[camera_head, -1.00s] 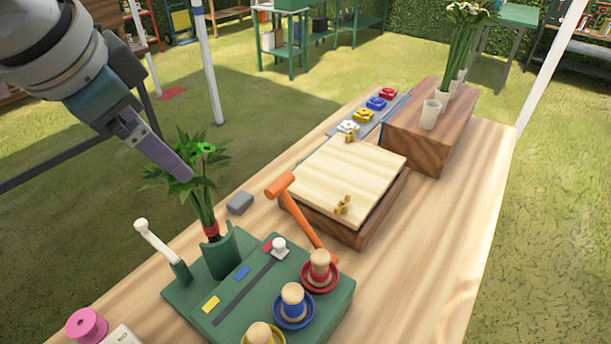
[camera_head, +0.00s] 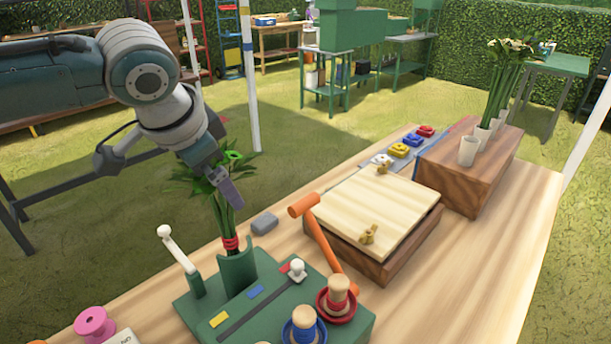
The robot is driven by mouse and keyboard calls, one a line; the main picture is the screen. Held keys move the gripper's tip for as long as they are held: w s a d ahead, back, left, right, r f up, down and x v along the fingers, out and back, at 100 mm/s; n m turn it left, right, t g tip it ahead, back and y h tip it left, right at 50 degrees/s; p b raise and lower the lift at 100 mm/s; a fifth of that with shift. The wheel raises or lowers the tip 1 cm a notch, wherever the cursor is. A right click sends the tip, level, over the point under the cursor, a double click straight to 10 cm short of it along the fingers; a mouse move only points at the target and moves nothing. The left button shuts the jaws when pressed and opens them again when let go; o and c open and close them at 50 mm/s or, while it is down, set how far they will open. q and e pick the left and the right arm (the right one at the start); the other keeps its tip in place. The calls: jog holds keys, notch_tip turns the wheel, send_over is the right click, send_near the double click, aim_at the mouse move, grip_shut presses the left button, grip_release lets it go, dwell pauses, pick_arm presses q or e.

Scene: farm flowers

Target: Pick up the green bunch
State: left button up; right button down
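The green bunch (camera_head: 223,214) of leafy stems stands upright in a green holder (camera_head: 239,270) on the device at the table's front left. A red band (camera_head: 230,244) ties it low down. My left gripper (camera_head: 230,193) points down at the top of the bunch, its purple finger overlapping the leaves and upper stems. Only one finger shows clearly, so I cannot tell whether it is open or touching the stems. My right gripper is not in view.
The green device carries a white-knobbed lever (camera_head: 176,247) and spools (camera_head: 303,324). Beside it lie a grey block (camera_head: 264,223) and an orange mallet (camera_head: 304,206). A wooden press (camera_head: 375,216) and a block with white cups (camera_head: 468,151) stand farther right. The table's right side is clear.

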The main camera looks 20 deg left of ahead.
pick_arm(q)
jog(key=shift+w+f, duration=0.15)
jog(key=shift+f, duration=0.2)
jog(key=shift+c, duration=0.2)
grip_shut()
dwell(0.4)
